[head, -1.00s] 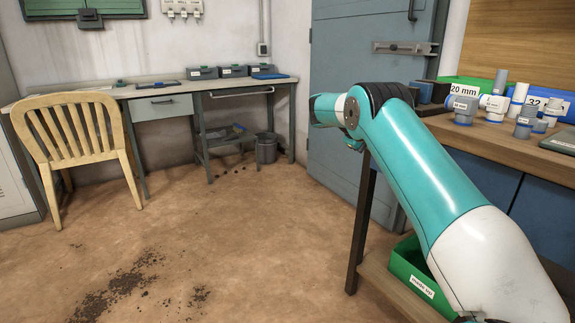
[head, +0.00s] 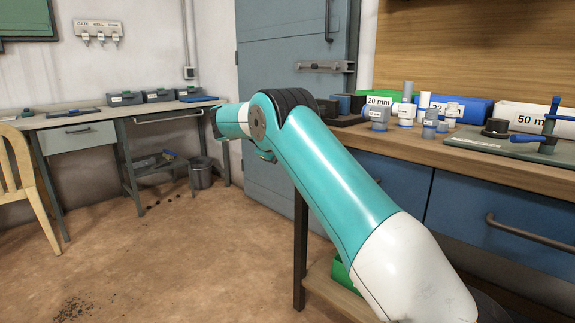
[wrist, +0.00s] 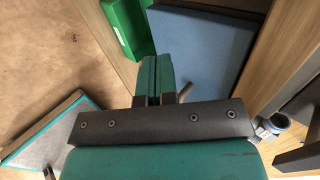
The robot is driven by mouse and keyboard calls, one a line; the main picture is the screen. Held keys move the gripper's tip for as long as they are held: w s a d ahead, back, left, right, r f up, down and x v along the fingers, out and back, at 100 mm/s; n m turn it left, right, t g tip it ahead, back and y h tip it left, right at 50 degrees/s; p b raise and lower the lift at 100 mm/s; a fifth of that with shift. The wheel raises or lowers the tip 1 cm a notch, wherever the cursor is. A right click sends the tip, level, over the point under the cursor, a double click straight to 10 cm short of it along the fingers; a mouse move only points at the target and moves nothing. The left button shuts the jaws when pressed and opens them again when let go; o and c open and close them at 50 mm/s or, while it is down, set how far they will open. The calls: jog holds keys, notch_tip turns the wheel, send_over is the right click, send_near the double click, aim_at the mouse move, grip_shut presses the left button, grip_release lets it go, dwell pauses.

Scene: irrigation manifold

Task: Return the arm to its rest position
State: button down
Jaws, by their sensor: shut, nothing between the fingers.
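My gripper (wrist: 157,79) shows in the wrist view with its two teal fingers pressed together and nothing between them. It points down past the bench edge, over a blue panel (wrist: 205,45) and a green bin (wrist: 124,24). In the head view my teal and white arm (head: 335,185) reaches up and left from the lower right. It bends at a dark joint in front of the blue-grey door. The gripper itself cannot be made out there.
A wooden bench (head: 400,146) on the right holds pipe fittings (head: 430,118), labelled bins (head: 535,119) and a clamp tool (head: 548,130). A desk (head: 100,117) and wooden chair (head: 25,185) stand at the left.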

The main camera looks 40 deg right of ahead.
jog(key=p+v, duration=0.1)
jog(key=v, duration=0.5)
jog(key=shift+a+r, duration=0.2)
jog(key=shift+a, duration=0.05)
jog(key=shift+w, duration=0.1)
jog(key=s+a+r+n+t+y, duration=0.15)
jog(key=s+a+n+y, duration=0.25)
jog(key=a+n, duration=0.75)
jog(key=s+a+r+n+t+y, duration=0.1)
jog(key=s+a+n+t+y, duration=0.3)
jog(key=a+n, duration=0.7)
jog(key=s+a+f+n+g+y+p, duration=0.1)
jog(key=s+a+n+g+y, duration=0.1)
jog(key=s+a+n, duration=0.6)
jog(key=s+a+f+n+g+y, duration=0.15)
jog(key=s+n, duration=0.45)
jog(key=s, duration=0.6)
jog(key=s+a+f+n+g+y+p, duration=0.1)
jog(key=s+a+n+g+y, duration=0.1)
jog(key=s+a+n, duration=0.7)
jog(key=d+r+m+p, duration=0.3)
jog(key=r+p, duration=2.5)
jog(key=r, duration=0.1)
jog(key=shift+s+d+p, duration=0.2)
jog(key=shift+s+p, duration=0.1)
jog(key=shift+s, duration=0.15)
